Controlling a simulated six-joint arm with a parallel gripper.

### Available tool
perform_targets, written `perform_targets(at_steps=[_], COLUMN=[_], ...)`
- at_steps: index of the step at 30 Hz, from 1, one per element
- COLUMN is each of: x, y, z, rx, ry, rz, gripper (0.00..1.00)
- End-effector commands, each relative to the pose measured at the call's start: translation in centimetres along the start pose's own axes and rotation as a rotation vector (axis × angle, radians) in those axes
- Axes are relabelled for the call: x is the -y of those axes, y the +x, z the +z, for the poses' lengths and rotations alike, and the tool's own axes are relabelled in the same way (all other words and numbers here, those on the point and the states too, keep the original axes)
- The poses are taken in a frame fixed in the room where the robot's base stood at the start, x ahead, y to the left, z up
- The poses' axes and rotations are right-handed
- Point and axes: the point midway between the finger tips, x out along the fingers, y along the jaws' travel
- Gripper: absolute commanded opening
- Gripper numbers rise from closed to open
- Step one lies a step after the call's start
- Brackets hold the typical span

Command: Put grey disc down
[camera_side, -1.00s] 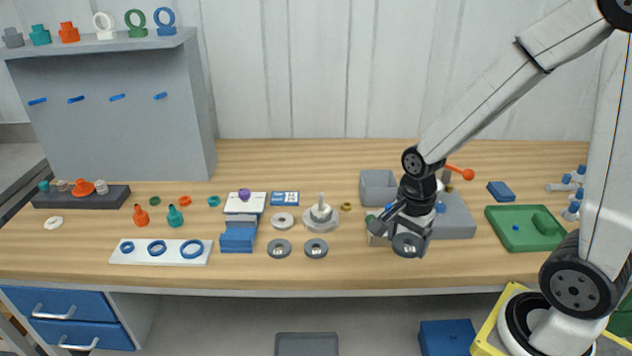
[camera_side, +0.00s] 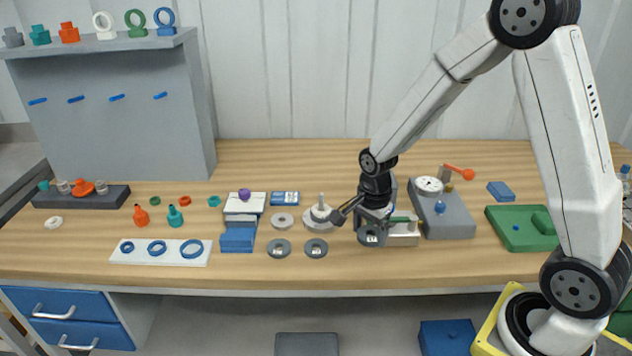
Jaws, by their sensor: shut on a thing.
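My gripper (camera_side: 369,222) is shut on a grey disc (camera_side: 371,238). The disc has a central hole and is tilted, its face turned toward the camera. It appears held above the table, to the right of two similar grey discs (camera_side: 279,249) (camera_side: 316,248) lying flat near the front edge. I cannot tell how high it is. A lighter grey ring (camera_side: 283,221) lies behind the left disc. A round pale base with an upright post (camera_side: 321,213) stands just left of my gripper.
A beige block with a green top (camera_side: 404,236) stands right beside the held disc. Farther right are a grey device with a dial (camera_side: 446,216) and a green tray (camera_side: 510,240). Blue blocks (camera_side: 238,240) and a white strip with blue rings (camera_side: 135,257) lie left.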

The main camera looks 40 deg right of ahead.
Motion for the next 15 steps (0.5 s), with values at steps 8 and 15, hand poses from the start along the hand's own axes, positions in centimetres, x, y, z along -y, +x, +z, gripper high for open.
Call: perform_targets(at_steps=[8, 15], x=[2.2, 3.8], y=[2.8, 4.7], z=[-0.2, -0.4], rx=[0.000, 0.000], ry=[0.000, 0.000], rz=[0.003, 0.001], gripper=[0.26, 0.26])
